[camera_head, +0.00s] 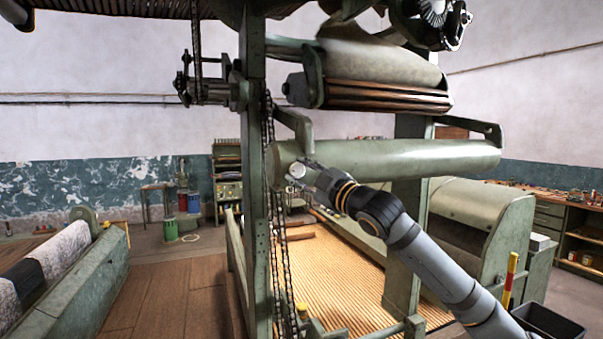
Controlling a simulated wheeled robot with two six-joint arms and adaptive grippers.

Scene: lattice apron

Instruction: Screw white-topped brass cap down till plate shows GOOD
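A round white-topped cap (297,170) shows at the left end of the long green roller (420,159), beside the machine's upright post. My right arm comes in from the lower right, and its gripper (314,178) is at the cap's right side. The fingers are small and dark here, so I cannot tell whether they are closed on the cap or only beside it. The cap's brass side and its seat are mostly hidden. I cannot make out a plate reading GOOD. My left gripper is not in view.
The green post (252,170) and hanging chains (275,215) stand close left of the cap. A slatted bed (345,270) lies below. A green housing (480,215) and black bin (548,325) are at right. Wooden floor (165,290) is clear at left.

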